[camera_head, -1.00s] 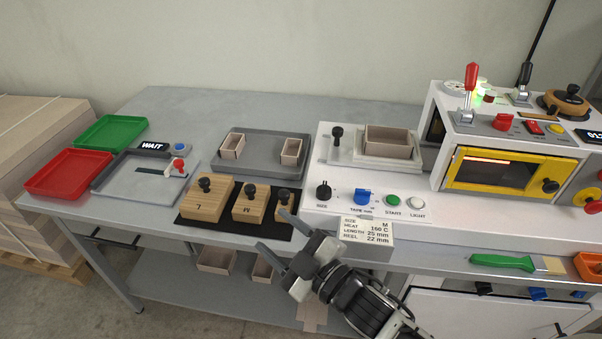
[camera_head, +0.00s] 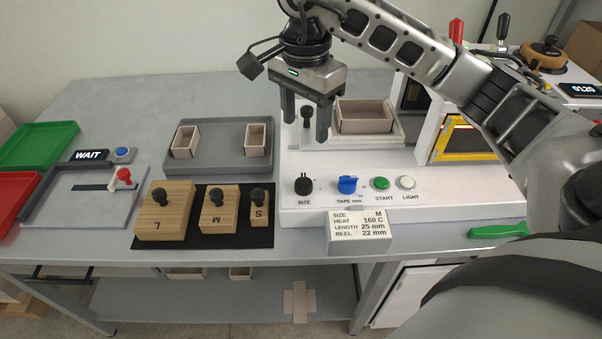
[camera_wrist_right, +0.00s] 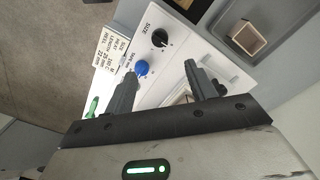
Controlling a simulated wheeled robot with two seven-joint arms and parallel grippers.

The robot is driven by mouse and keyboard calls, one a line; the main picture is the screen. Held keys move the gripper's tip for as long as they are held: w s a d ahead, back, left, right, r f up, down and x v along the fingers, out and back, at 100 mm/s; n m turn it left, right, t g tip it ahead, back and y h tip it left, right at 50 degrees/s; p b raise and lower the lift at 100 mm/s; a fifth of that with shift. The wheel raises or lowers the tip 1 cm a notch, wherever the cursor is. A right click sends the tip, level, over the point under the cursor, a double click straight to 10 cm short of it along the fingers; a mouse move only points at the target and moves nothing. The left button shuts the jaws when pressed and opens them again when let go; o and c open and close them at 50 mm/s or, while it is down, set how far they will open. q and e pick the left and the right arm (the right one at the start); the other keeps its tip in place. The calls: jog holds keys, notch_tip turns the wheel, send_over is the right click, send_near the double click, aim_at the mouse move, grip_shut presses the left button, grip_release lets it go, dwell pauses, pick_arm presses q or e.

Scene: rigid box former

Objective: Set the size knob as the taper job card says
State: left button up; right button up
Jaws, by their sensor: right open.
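The black size knob (camera_head: 303,185) is on the front panel of the white machine, left of the blue tape knob (camera_head: 347,185). It also shows in the right wrist view (camera_wrist_right: 159,38), beyond the fingertips. The job card (camera_head: 359,225) below the panel reads size M, heat 160 C, length 25 mm, reel 22 mm. My right gripper (camera_head: 306,128) is open and empty, pointing down above the panel, behind and above the size knob and apart from it. The knob's exact setting is too small to read. My left gripper is not in view.
A green start button (camera_head: 381,183) and a white light button (camera_head: 407,183) sit right of the knobs. A box (camera_head: 366,116) stands on the machine top near the gripper. Wooden blocks L (camera_head: 166,222), M (camera_head: 218,222) and S stand on a black mat to the left.

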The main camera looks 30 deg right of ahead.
aim_at(304, 178)
notch_tip(304, 178, down, 14)
jog(key=shift+a+f+p, duration=0.1)
jog(key=shift+f+p, duration=0.05)
jog(key=shift+p, duration=0.7)
jog(key=c, duration=1)
